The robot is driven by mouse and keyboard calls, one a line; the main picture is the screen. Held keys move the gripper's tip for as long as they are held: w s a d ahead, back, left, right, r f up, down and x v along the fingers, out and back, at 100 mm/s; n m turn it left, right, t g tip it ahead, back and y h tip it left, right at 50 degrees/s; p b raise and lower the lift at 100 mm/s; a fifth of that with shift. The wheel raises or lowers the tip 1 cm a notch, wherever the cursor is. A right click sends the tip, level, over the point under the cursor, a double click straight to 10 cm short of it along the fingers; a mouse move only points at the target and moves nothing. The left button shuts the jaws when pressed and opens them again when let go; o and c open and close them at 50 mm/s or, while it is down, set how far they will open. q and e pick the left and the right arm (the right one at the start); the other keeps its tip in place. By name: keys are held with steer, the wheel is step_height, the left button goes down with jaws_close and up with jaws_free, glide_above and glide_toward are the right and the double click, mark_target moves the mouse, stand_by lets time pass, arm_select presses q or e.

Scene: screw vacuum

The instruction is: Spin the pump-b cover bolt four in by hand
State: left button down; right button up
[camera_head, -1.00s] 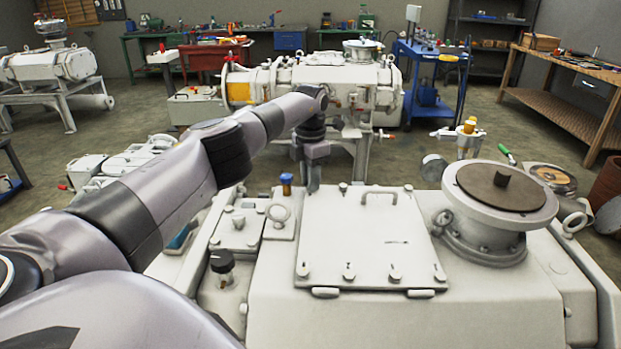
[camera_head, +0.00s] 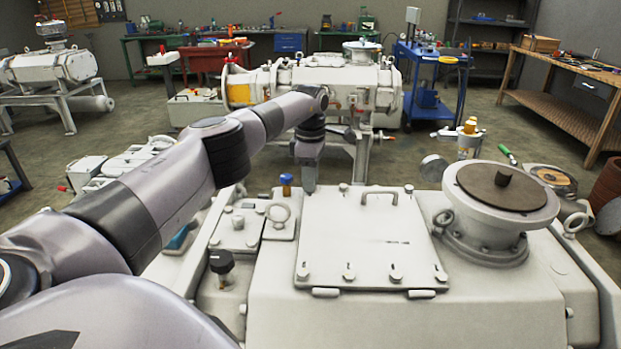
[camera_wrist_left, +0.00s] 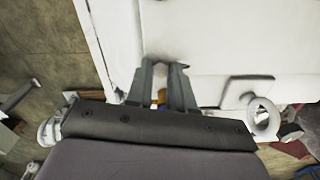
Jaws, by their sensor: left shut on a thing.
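The white pump cover (camera_head: 365,225) is a flat plate with a handle and several bolts along its edges, lying on the pump body (camera_head: 400,322). My left gripper (camera_head: 309,188) points straight down at the cover's far left corner. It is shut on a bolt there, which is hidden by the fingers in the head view. In the left wrist view, the two fingers (camera_wrist_left: 165,70) come close together at the edge of the white cover (camera_wrist_left: 215,35). The bolt between them cannot be made out clearly. My right gripper is not in view.
A round flange with a brown disc (camera_head: 501,187) stands right of the cover. A black-capped knob (camera_head: 221,262) is nearer. Another pump (camera_head: 330,75) stands behind.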

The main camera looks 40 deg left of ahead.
arm_select(q)
steer(key=shift+r+m, duration=0.1)
steer(key=shift+m, duration=0.2)
steer(key=c, duration=1)
jaws_free()
steer(key=shift+r, duration=3.55)
